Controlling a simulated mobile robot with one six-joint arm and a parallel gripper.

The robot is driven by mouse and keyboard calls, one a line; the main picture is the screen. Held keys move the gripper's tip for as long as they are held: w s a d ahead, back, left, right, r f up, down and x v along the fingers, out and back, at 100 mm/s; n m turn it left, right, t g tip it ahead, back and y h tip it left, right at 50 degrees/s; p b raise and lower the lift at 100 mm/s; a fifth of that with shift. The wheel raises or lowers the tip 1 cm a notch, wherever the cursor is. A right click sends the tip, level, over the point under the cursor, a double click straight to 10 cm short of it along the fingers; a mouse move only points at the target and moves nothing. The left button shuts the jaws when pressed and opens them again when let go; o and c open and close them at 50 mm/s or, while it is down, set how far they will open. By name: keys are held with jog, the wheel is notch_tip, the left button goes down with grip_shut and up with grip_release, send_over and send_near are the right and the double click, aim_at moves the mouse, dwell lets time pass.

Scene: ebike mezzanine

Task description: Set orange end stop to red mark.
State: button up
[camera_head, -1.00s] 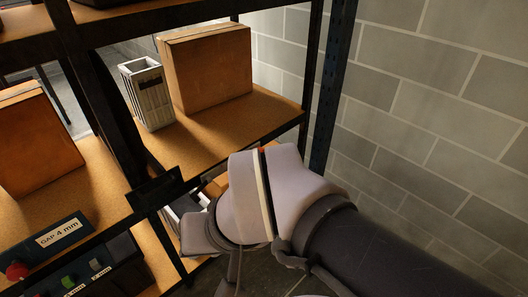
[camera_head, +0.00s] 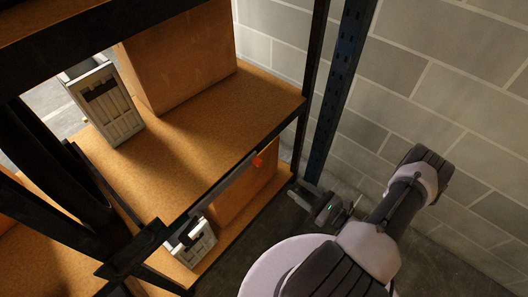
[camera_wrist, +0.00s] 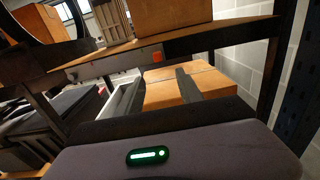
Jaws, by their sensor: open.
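The small orange end stop (camera_head: 257,161) sits on the front edge of the shelf, towards its right end. It also shows in the wrist view (camera_wrist: 157,57), on a thin grey rail (camera_head: 232,182) along that edge.
A cardboard box (camera_head: 180,60) and a grey-white bin (camera_head: 107,104) stand on the shelf (camera_head: 200,130). Below are another box (camera_wrist: 180,88) and a white bin (camera_head: 194,246). A dark blue upright (camera_head: 343,85) and the block wall (camera_head: 460,110) bound the right side.

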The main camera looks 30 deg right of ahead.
aim_at(261, 164)
jog(key=b+x, duration=0.1)
jog(key=x, duration=0.4)
jog(key=b+x, duration=0.1)
jog(key=x, duration=0.5)
jog(key=b+x, duration=0.1)
jog(key=x, duration=0.4)
jog(key=shift+w+a+r+b, duration=0.15)
jog(key=shift+w+a+b, duration=0.05)
jog(key=shift+a+b, duration=0.25)
grip_shut()
